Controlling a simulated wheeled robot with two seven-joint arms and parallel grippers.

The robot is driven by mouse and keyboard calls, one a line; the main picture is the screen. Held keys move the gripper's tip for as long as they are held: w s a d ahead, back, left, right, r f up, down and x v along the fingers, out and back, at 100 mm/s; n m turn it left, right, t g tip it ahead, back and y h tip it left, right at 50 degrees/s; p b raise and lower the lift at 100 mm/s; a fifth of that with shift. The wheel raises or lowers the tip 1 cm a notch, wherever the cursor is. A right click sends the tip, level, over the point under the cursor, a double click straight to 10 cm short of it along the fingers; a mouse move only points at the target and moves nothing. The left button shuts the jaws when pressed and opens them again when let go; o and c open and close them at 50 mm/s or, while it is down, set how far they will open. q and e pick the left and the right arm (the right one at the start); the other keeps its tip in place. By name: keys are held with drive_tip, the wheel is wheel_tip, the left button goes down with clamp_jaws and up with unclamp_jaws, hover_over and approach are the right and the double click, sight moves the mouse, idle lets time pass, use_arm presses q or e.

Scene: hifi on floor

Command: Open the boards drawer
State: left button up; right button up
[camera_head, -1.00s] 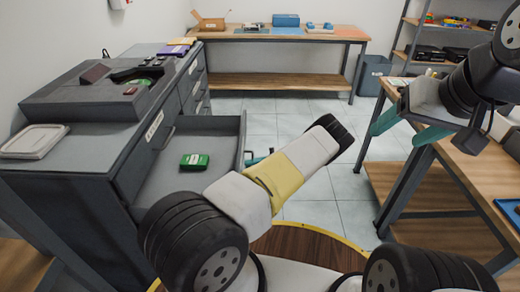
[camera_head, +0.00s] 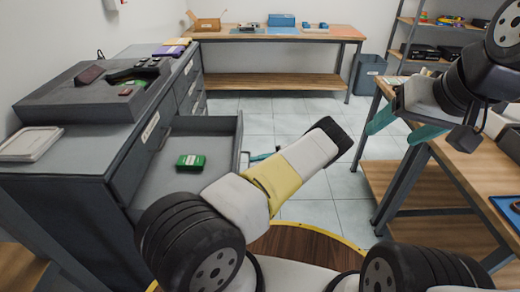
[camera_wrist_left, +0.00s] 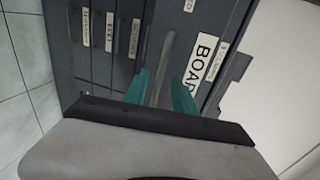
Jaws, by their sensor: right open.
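The boards drawer (camera_head: 216,128) stands pulled out from the grey cabinet, with a green board (camera_head: 190,161) lying inside. Its front with the "BOA..." label (camera_wrist_left: 203,62) shows in the left wrist view, with a bar handle (camera_wrist_left: 164,62) in front. My left gripper (camera_head: 262,156) is just outside the drawer front, mostly hidden by my arm. In the left wrist view its teal fingers (camera_wrist_left: 160,92) are apart, one on each side of the handle, with gaps visible. My right gripper (camera_head: 399,128) is open and empty by the right-hand table.
More closed drawers (camera_head: 190,90) lie further back. A wooden workbench (camera_head: 275,80) stands at the back, a wooden table (camera_head: 475,170) at right. Tiled floor between is clear.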

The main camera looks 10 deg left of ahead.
use_arm(q)
drive_tip(key=v, duration=0.4)
idle(0.3)
drive_tip(key=s+a+r+t+h, duration=0.1)
drive_tip(key=s+r+h, duration=0.25)
drive_tip(key=r, duration=0.55)
drive_tip(key=s+a+r+h, duration=0.15)
drive_tip(key=r+h, duration=0.35)
drive_tip(key=r, duration=0.5)
drive_tip(key=s+a+r+t+h, duration=0.1)
drive_tip(key=s+r+h, duration=0.25)
drive_tip(key=r, duration=0.55)
drive_tip(key=s+d+r+m+t+h, duration=0.1)
drive_tip(key=s+r+t, duration=0.3)
drive_tip(key=s, duration=0.6)
drive_tip(key=s+d+r+m+t+h, duration=0.2)
drive_tip(key=s+d+r+t+h, duration=0.1)
drive_tip(key=s+r, duration=0.6)
drive_tip(key=s+h, duration=0.1)
drive_tip(key=s, duration=0.1)
drive_tip(key=shift+s+t, duration=0.25)
drive_tip(key=shift+t, duration=0.15)
